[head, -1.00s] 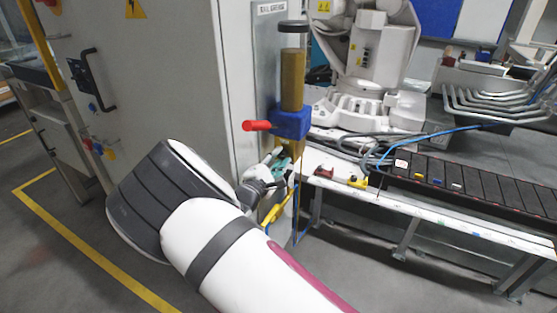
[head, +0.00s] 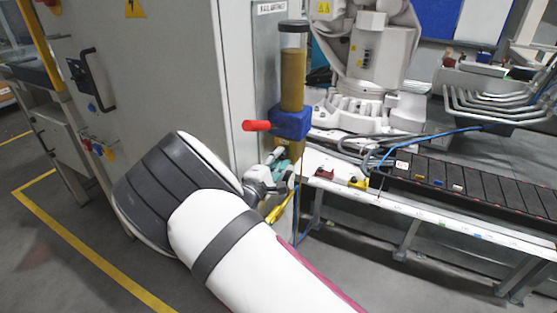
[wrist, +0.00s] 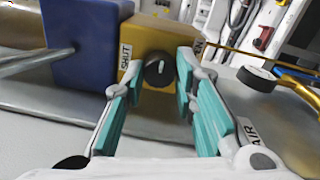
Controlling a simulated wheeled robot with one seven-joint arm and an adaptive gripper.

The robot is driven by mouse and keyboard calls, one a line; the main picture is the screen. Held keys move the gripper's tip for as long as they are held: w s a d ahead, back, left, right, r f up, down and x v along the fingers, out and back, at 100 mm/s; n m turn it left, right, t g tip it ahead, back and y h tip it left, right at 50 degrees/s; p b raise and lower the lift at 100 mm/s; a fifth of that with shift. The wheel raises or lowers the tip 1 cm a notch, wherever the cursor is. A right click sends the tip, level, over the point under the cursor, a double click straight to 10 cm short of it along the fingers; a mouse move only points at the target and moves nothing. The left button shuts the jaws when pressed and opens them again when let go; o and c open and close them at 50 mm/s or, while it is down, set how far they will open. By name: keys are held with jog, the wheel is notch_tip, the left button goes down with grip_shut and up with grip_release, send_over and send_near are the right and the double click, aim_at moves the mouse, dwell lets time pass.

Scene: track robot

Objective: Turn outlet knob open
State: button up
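The outlet knob (wrist: 158,70) is a small, dark round knob with a white mark, on the face of a yellow block (wrist: 160,32) in the wrist view. A "SHUT" label (wrist: 125,64) is left of it; another label (wrist: 198,47), partly hidden by a finger, is on the right. My gripper (wrist: 161,80) is open, its teal fingers pointing at the block, one on each side of the knob. I cannot tell whether they touch it. In the head view my gripper (head: 270,178) is below the blue block (head: 291,122); the knob cannot be made out there.
A red handle (head: 256,126) sticks out left from the blue block under an amber cylinder (head: 293,80). The grey cabinet (head: 165,80) stands close left. A yellow pipe (wrist: 300,88) with a white-and-black end (wrist: 257,77) lies right of my fingers. A conveyor bench (head: 440,215) is right.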

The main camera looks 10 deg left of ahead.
jog(key=o, duration=0.3)
jog(key=shift+o, duration=0.2)
jog(key=shift+s, duration=0.1)
jog(key=v, duration=1.1)
jog(key=shift+s, duration=0.4)
jog(key=shift+a+f, duration=0.1)
